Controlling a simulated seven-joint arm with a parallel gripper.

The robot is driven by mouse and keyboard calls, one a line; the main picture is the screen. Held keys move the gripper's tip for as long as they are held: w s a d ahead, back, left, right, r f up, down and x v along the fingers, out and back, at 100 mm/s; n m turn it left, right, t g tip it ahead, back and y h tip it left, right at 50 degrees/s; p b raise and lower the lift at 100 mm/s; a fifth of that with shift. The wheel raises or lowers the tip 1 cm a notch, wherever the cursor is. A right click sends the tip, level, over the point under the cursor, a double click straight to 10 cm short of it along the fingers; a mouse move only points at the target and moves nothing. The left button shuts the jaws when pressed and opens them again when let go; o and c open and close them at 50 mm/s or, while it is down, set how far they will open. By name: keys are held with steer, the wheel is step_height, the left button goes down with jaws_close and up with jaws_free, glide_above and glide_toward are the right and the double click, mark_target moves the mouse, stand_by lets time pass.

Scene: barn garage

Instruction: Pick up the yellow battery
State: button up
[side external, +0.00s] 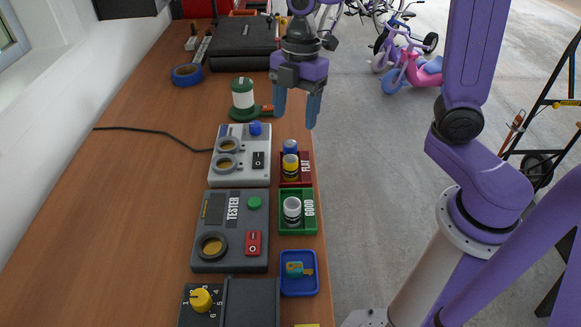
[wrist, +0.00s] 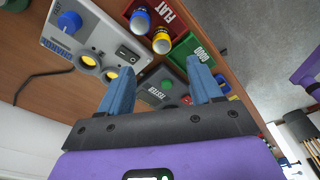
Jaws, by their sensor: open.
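The yellow battery (side external: 290,167) stands upright in the red tray (side external: 306,178) marked FLAT, near the right edge of the bench. A blue battery (side external: 290,147) stands just behind it in the same tray. My gripper (side external: 297,105) hangs above the bench, fingers down, open and empty, higher up than the tray and apart from it. In the wrist view the yellow battery (wrist: 162,42) and blue battery (wrist: 141,20) show beyond the open fingers of my gripper (wrist: 162,66). Nothing is between the fingertips.
A grey charger (side external: 238,178) and dark tester (side external: 215,208) stand left of the trays. A blue tray (side external: 299,290) holds a small item. A green-and-white spool (side external: 242,93) stands behind.

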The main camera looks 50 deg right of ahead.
mark_target(290, 158)
steer(key=f, duration=0.7)
steer(key=shift+s+a, duration=0.1)
steer(key=shift+a, duration=0.3)
steer(key=f, duration=0.2)
steer(key=a+f, duration=0.1)
steer(key=shift+s+f, duration=0.25)
steer(key=shift+f, duration=0.05)
steer(key=shift+a+f, duration=0.1)
steer(key=shift+f, duration=0.6)
jaws_close()
steer(key=shift+r, duration=0.2)
